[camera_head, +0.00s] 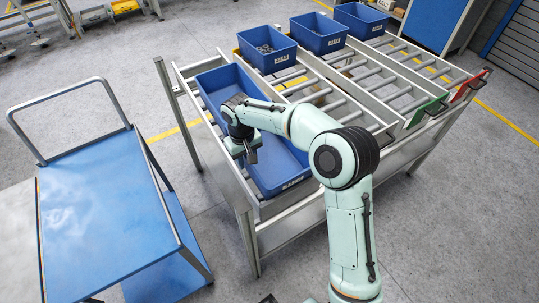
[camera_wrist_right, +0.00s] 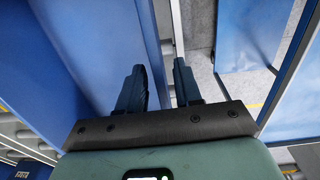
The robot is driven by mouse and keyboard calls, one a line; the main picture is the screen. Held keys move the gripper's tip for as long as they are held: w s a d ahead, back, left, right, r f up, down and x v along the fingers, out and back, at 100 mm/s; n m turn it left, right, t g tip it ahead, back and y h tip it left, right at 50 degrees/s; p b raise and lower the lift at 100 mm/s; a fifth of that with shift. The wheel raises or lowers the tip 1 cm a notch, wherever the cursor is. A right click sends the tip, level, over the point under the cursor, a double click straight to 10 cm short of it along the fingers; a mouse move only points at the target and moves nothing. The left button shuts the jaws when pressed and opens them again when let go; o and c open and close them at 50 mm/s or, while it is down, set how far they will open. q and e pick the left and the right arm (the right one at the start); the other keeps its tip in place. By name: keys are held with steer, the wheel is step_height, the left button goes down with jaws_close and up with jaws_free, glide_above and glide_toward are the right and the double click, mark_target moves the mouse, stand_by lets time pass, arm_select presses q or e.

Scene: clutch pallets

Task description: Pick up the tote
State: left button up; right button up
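A long blue tote (camera_head: 285,165) lies on the left lane of the roller rack, and it appears empty where I can see inside. My right arm reaches over it from the lower right and hides part of its middle. My right gripper (camera_head: 250,156) points down at the tote's left long wall. In the right wrist view, the two fingers of the gripper (camera_wrist_right: 160,68) are apart, with the tote's blue wall (camera_wrist_right: 149,35) running between them. A gap shows beside the wall, so the fingers do not look closed on it. My left gripper is not in view.
A blue-topped cart (camera_head: 105,215) with a metal handle stands left of the roller rack (camera_head: 245,225), with a floor gap between. Smaller blue totes (camera_head: 267,49) (camera_head: 319,34) (camera_head: 360,20) stand at the rack's far end; the nearest holds parts. Right-hand rollers are bare.

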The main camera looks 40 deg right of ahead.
jaws_close()
stand_by(1.4)
